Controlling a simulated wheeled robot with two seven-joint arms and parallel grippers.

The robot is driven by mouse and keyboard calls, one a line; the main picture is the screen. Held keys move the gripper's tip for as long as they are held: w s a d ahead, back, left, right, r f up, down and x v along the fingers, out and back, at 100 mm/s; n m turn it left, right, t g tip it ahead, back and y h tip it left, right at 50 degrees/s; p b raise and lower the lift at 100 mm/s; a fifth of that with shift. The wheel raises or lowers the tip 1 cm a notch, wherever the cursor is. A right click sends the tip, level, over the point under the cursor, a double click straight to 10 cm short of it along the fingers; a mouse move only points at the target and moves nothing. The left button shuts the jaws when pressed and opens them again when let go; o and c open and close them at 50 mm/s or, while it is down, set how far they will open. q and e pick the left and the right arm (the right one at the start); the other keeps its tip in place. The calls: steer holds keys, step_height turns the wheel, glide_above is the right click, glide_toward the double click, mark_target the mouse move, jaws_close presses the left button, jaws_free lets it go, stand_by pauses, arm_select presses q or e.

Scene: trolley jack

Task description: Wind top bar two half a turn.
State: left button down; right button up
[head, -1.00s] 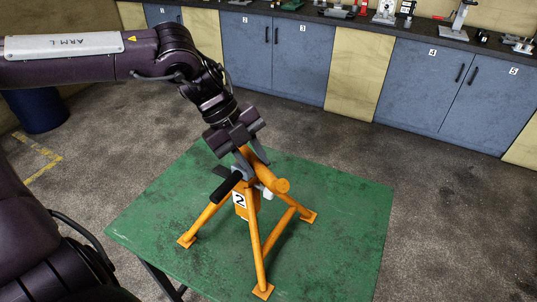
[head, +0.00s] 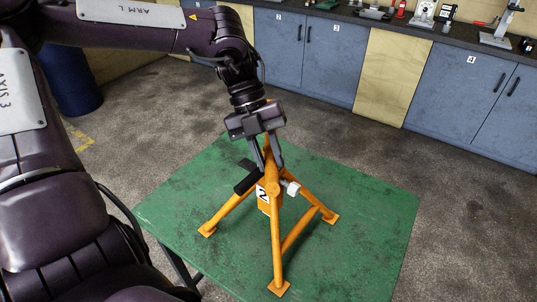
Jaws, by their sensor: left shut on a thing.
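An orange stand (head: 276,240) with splayed legs stands upright on a green table and carries a white plate marked 2 (head: 263,194). The orange top bar (head: 272,187) at its head points toward me, its near end showing as a rounded cap. My left gripper (head: 267,165) comes down from above with its two grey fingers either side of the bar and is shut on it; the fingers partly hide the bar. A black grip (head: 247,183) sticks out at the left of the head and a small white piece (head: 292,188) at its right. My right gripper is out of view.
The green table (head: 375,210) is bare around the stand's feet. Grey floor surrounds it. Blue cabinets (head: 325,55) with a dark worktop holding tools stand behind, and a dark blue drum (head: 72,78) stands at the left.

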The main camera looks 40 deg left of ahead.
arm_select(q)
steer(key=shift+d+r, duration=0.1)
steer(key=shift+r, duration=0.05)
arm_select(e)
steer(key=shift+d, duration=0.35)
arm_select(q)
steer(key=c, duration=1.3)
jaws_free()
steer(key=shift+w+d, duration=0.1)
steer(key=shift+o, duration=0.6)
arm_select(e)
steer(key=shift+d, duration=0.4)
arm_select(q)
steer(key=shift+a+r, duration=0.25)
steer(key=shift+a, duration=0.05)
steer(key=b+v, duration=0.1)
steer(key=v, duration=0.6)
steer(key=shift+b, duration=0.4)
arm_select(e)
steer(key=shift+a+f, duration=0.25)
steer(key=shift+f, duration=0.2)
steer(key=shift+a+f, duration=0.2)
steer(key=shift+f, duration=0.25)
arm_select(q)
steer(key=shift+d, duration=0.2)
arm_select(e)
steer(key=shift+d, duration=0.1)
